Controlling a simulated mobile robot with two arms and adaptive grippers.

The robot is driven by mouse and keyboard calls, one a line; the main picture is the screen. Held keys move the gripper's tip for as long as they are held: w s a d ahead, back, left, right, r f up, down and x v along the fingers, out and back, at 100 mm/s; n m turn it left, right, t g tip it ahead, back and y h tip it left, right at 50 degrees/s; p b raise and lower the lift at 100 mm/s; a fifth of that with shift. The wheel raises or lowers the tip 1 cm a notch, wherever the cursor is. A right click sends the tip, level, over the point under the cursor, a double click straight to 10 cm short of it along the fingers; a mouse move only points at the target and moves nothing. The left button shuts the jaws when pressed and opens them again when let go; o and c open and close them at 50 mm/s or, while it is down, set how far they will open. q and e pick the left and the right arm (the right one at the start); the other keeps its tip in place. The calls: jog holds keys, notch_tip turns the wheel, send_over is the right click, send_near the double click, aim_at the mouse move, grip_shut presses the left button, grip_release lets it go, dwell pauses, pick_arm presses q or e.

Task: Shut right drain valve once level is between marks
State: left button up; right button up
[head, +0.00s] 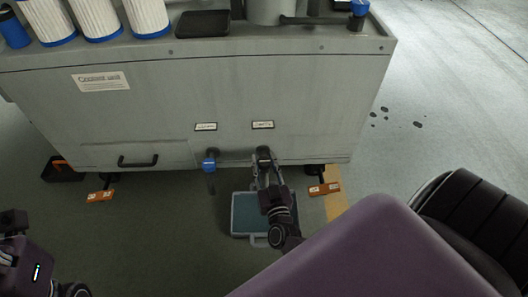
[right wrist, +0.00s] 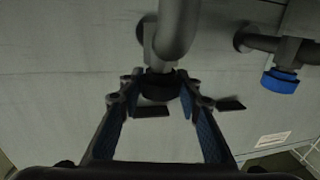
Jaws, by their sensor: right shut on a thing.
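The right drain valve (head: 264,152) is a grey pipe fitting low on the front of the grey coolant unit (head: 150,115), under a small label. My right gripper (head: 263,174) reaches it from the front. In the right wrist view its fingers (right wrist: 158,95) are closed around the valve's round black knob (right wrist: 158,84). The left drain valve has a blue knob (head: 210,160) and also shows in the right wrist view (right wrist: 280,82). A shallow tray (head: 234,228) with a teal inside lies on the floor below the valves, partly hidden by my right arm. I see no level marks.
The unit stands on feet with orange blocks (head: 100,196) (head: 324,189). White cylinders with blue bases (head: 98,20) and a black pad (head: 203,23) are on top. Dark spots (head: 385,110) mark the floor at right. Open floor lies left of the tray.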

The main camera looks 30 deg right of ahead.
aim_at(265, 168)
dwell(0.4)
jog(key=o, duration=1.2)
jog(key=v, duration=0.7)
jog(key=shift+s+a, duration=0.15)
jog(key=shift+s, duration=0.1)
